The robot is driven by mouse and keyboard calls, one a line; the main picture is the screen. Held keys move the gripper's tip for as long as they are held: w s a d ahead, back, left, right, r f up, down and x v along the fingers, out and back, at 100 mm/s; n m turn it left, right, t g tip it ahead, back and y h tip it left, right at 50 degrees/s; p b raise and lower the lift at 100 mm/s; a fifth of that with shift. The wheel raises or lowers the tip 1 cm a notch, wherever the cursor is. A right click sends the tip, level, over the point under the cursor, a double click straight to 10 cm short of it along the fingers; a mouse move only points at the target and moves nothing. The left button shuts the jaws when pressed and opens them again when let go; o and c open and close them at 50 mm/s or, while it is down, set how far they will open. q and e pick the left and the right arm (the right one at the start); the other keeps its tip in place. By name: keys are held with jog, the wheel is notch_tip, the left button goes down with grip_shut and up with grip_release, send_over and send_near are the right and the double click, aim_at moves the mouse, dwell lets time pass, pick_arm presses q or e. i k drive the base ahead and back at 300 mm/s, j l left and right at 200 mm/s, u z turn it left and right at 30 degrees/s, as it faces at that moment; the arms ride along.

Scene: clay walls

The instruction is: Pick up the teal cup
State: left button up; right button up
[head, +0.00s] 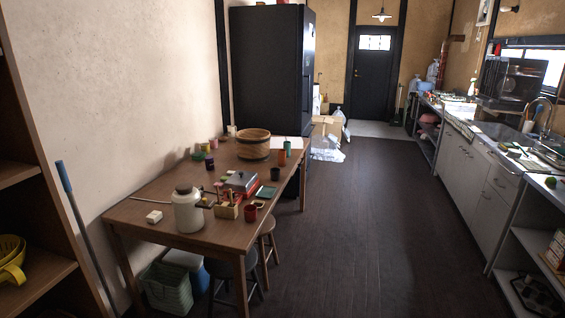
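Several small cups stand on the wooden table (150,215) at the left. A green to teal upright cup (287,147) is near the table's far right edge, just behind an orange cup (282,159). A small dark green item (275,173) stands nearer, by the right edge; it is too small to tell if it is a cup. A red cup (250,212) is at the near right edge. Neither of my grippers shows in the head view.
The table also holds a wooden tub (253,144), a white jar (188,212) and a small wooden box (227,211). Stools (235,266) stand under its right side. The dark floor (350,220) between table and right counter (470,168) is clear. Shelves (35,275) stand at near left.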

aim_at(287, 149)
jog(key=i+l+z, duration=0.45)
jog(key=i, duration=0.3)
jog(key=i+z, duration=0.4)
jog(key=i, duration=0.4)
jog(key=i+u, duration=0.15)
jog(key=i, duration=0.45)
jog(key=i+l+u, duration=0.1)
jog(key=i, duration=0.45)
jog(key=i+l+u, duration=0.15)
jog(key=i, duration=0.45)
jog(key=l, duration=0.1)
